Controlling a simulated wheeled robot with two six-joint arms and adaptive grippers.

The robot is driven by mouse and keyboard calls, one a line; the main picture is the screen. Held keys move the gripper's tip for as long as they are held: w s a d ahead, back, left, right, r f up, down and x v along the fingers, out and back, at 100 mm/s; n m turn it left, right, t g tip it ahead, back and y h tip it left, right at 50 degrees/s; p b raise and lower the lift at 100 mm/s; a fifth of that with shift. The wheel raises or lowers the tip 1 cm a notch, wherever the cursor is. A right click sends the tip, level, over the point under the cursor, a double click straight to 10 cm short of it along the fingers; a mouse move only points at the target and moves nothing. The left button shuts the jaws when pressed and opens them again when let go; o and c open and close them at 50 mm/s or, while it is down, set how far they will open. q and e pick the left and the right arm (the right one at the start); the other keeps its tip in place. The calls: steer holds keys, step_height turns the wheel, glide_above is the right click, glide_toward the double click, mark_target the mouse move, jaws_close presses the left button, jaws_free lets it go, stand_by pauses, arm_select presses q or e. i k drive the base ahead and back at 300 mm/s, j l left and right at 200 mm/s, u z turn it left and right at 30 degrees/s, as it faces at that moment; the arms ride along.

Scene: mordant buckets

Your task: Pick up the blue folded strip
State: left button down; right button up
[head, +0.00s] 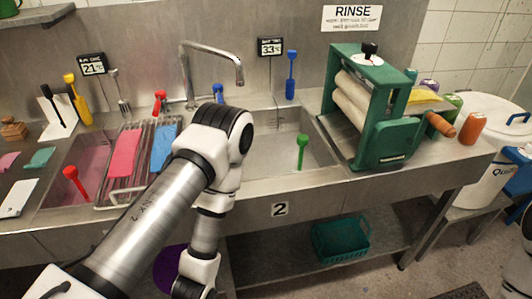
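The blue folded strip (162,148) lies on a wire rack (113,193) over the left sink basin, to the right of a pink strip (125,152). My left arm crosses the middle of the head view, its elbow just right of the blue strip and its forearm hanging down in front of the counter. The arm may hide a little of the strip's right side. My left gripper is below the picture's lower edge. My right gripper does not show.
A green-framed roller wringer (374,140) stands right of the right basin (262,165). A tap (212,50) arches behind the basins. Red handles (76,184) and (160,98) stand near the rack. A teal basket (341,240) sits on the lower shelf.

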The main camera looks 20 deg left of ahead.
mark_target(165, 135)
steer(key=u, duration=1.5)
